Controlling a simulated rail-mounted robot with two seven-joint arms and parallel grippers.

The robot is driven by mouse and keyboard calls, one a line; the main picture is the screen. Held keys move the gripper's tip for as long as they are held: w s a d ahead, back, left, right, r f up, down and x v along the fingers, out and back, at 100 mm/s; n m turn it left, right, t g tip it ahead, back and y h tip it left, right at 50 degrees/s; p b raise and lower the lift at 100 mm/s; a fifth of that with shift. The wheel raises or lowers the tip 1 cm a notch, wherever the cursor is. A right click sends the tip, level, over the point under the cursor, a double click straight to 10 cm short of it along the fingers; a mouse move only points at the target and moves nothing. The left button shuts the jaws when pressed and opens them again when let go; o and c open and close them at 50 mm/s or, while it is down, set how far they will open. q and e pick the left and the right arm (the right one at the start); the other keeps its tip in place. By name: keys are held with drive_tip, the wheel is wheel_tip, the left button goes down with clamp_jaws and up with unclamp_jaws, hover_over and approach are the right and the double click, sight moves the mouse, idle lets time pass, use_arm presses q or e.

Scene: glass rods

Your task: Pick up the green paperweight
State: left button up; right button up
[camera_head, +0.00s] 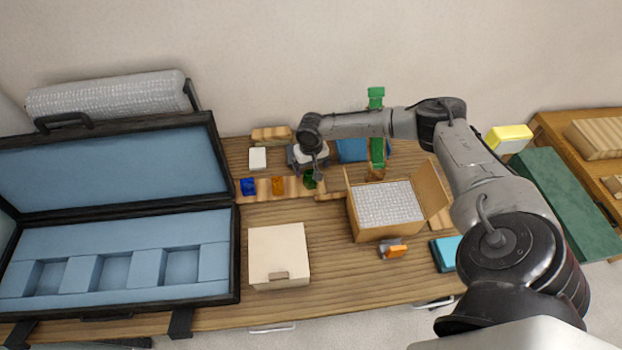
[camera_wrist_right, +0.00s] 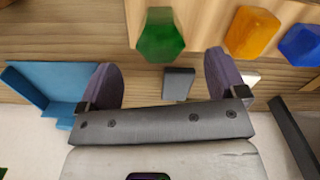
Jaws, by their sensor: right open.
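The green paperweight (camera_head: 309,181) is a small faceted block on a wooden strip at the back of the table. In the right wrist view the green paperweight (camera_wrist_right: 160,36) lies just beyond my fingertips, roughly centred between them. My right gripper (camera_head: 314,172) is above and close beside it, partly hiding it in the head view. In the wrist view the fingers of my right gripper (camera_wrist_right: 163,75) are spread apart with nothing held between them. My left gripper is not in view.
An orange block (camera_head: 278,185) and a blue block (camera_head: 248,186) stand left of the green one. A packing-filled cardboard box (camera_head: 362,235) is to the right. A padded case (camera_head: 120,300) lies open at left, and a pale box (camera_head: 279,252) sits in front.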

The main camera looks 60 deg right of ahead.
sight(311, 174)
drive_tip(key=shift+f, duration=3.7)
drive_tip(key=c, duration=1.2)
